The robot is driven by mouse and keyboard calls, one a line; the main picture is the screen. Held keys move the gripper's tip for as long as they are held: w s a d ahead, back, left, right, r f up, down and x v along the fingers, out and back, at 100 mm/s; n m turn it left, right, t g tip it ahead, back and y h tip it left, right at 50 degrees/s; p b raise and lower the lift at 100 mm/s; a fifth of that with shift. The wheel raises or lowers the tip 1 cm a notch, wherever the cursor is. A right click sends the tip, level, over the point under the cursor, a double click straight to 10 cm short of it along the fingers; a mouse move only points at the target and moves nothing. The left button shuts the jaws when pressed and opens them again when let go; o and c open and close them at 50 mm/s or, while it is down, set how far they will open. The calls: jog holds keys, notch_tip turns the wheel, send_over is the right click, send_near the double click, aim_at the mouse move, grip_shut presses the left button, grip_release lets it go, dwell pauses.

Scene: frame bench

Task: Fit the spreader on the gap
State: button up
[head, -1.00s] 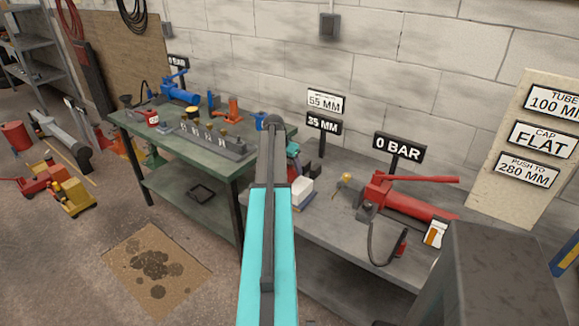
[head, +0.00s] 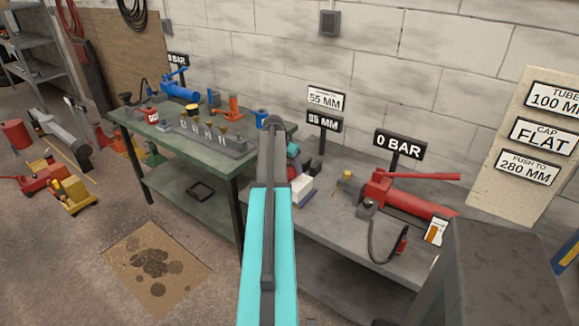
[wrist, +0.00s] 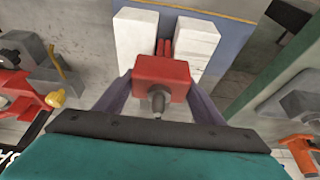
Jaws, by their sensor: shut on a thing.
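The spreader (wrist: 160,78) is a red block with a dark stub facing me and narrow red jaws at its far end. My gripper (wrist: 160,88) is shut on it, with a grey-purple finger at each side. Two white blocks (wrist: 135,40) (wrist: 197,48) stand apart with a gap between them. The red jaws appear between the blocks in the wrist view, with the body at their near edge. I cannot tell their depth or whether they touch.
A red hand pump (head: 405,198) with a hose lies on the grey bench to the right, near a 0 BAR sign (head: 399,145). Two MM signs (head: 325,99) stand behind the blocks. A green bench (head: 150,131) with tools is at left.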

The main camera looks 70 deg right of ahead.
jog(key=shift+f+b, duration=0.55)
jog(key=shift+f, duration=0.5)
dwell(0.5)
jog(key=o, duration=2)
jog(key=shift+f, duration=0.15)
jog(key=shift+b+v, duration=1.25)
jog(key=shift+v, duration=5.75)
jog(key=shift+a, duration=0.1)
